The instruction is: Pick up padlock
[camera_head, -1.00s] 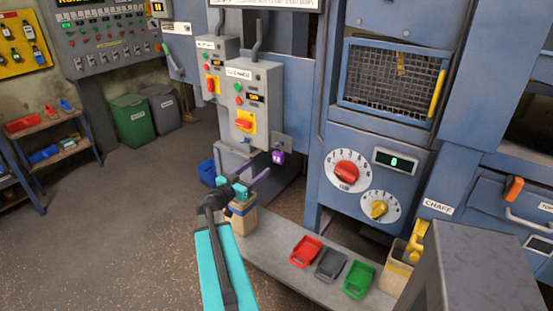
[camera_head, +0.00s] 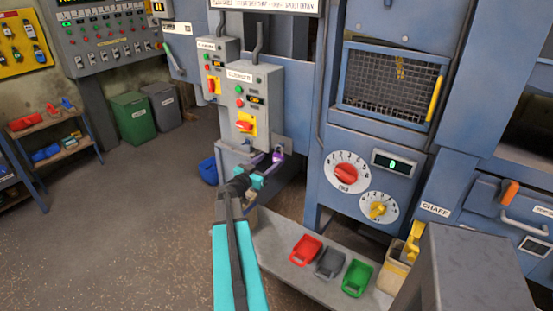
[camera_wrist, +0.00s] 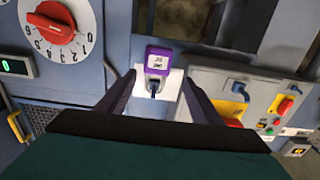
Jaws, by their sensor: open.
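The purple padlock (camera_head: 277,157) hangs on a grey bracket at the lower right of the grey control box in the head view. In the wrist view the padlock (camera_wrist: 158,60) shows a white label and a dark shackle, in front of a pale plate. My gripper (camera_head: 267,162) is open in the head view, its fingertips close to the padlock. In the wrist view the fingers of my gripper (camera_wrist: 158,80) stand apart on either side below the padlock. The padlock lies between their lines, and I cannot tell whether they touch it.
The grey control box (camera_head: 252,95) with a red and yellow switch is just above left. The blue panel with a red dial (camera_head: 346,173) stands to the right. Red (camera_head: 306,249), grey (camera_head: 330,263) and green (camera_head: 357,278) scoops lie on a low bench.

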